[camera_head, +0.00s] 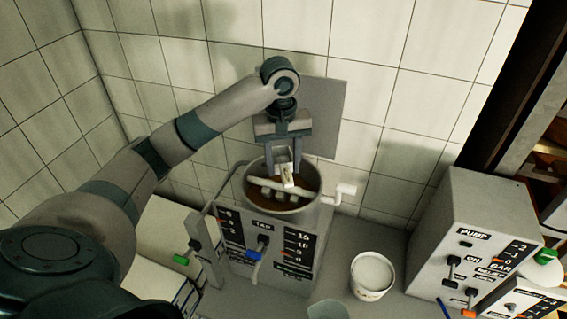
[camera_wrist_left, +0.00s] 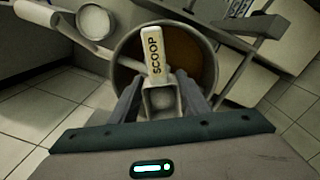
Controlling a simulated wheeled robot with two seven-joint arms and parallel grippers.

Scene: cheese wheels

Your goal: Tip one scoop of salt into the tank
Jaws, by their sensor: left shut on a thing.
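My left gripper (camera_head: 285,160) is over the open round tank (camera_head: 246,187), pointing down. It is shut on a small pale scoop (camera_head: 288,180), which is over the tank's mouth. In the left wrist view the scoop's handle (camera_wrist_left: 154,52) reads "SCOOP", and its square cup sits between the fingers (camera_wrist_left: 161,98). The cup's inside looks greyish white; I cannot tell whether it holds salt. The tank holds brown liquid (camera_wrist_left: 200,68), with pale bars across it in the head view. A white tub (camera_head: 372,274) with white contents, perhaps the salt, stands right of the tank. My right gripper is not in view.
A pump box (camera_head: 463,225) stands at right. A tiled wall is close behind. A greenish rounded object (camera_head: 328,309) shows at the bottom edge.

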